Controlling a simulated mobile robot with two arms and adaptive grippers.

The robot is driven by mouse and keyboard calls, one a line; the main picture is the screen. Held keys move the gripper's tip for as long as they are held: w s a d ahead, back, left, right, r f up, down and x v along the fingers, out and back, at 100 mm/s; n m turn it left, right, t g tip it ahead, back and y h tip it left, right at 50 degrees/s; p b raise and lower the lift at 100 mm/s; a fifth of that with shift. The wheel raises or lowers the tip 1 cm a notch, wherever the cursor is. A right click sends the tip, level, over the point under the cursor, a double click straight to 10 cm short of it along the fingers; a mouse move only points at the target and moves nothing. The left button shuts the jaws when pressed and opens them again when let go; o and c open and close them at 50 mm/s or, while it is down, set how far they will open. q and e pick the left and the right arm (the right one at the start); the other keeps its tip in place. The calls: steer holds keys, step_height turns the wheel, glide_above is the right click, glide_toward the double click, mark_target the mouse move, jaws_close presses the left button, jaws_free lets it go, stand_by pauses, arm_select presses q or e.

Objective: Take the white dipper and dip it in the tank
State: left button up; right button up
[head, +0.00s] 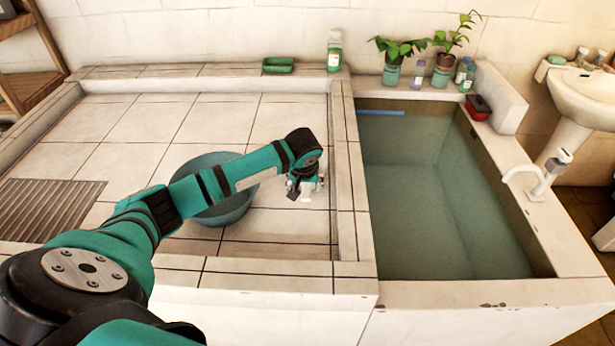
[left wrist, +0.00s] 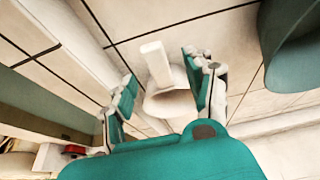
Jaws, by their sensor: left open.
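The white dipper (left wrist: 157,64) shows in the left wrist view, with its pale handle up and its rounded cup below. It is between the two spread fingers of my left gripper (left wrist: 160,75), with a gap on both sides. In the head view, my left gripper (head: 305,187) points down over the tiled basin, just right of the teal tub, and largely hides the dipper. The tank (head: 352,205) stands to the right, filled with greenish water. My right gripper is not in view.
A teal tub (head: 228,213) sits left of the gripper. A low tiled wall (head: 345,180) separates the basin from the tank. A white tap (head: 540,187) is on the tank's right rim; bottles and potted plants (head: 440,75) line the back ledge.

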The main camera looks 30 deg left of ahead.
mark_target(306, 190)
arm_select(q)
steer(key=x, duration=0.5)
steer(key=shift+w+d, duration=0.1)
steer(key=shift+w, duration=0.15)
jaws_close()
